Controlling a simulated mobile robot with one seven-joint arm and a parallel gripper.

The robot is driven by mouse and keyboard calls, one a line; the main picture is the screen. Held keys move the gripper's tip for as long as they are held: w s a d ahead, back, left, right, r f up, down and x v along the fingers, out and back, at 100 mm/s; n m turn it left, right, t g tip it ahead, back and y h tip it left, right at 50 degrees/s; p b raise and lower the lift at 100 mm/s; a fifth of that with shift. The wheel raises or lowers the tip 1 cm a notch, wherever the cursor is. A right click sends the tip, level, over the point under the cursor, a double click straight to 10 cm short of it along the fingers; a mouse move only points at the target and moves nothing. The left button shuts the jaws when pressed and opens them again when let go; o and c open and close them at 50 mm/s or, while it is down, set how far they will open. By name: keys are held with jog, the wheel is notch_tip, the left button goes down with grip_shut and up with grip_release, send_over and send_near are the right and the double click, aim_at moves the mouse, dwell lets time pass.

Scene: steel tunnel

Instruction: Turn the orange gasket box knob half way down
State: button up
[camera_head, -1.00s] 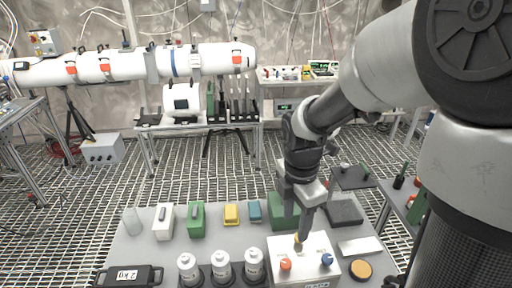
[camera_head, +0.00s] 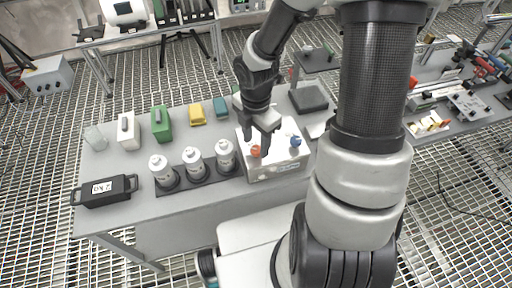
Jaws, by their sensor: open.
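The white gasket box (camera_head: 276,172) stands at the right front of the grey table. On its top are an orange knob (camera_head: 256,152) at the left and a blue knob (camera_head: 295,141) at the right. My gripper (camera_head: 262,143) points down over the box top, just behind and slightly right of the orange knob. Its fingers are open, with nothing seen between them. They are very near the orange knob; I cannot tell whether they touch it. The fingers hide part of the box top behind the knob.
Several white bottles (camera_head: 193,162) stand in a dark rack left of the box. Green (camera_head: 161,124), yellow (camera_head: 197,115) and blue-grey (camera_head: 221,107) blocks stand behind. A dark square plate (camera_head: 308,98) lies behind the box at right.

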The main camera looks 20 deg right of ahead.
aim_at(256, 152)
jog(key=shift+f, duration=1.05)
jog(key=c, duration=1.1)
jog(key=shift+o, duration=0.2)
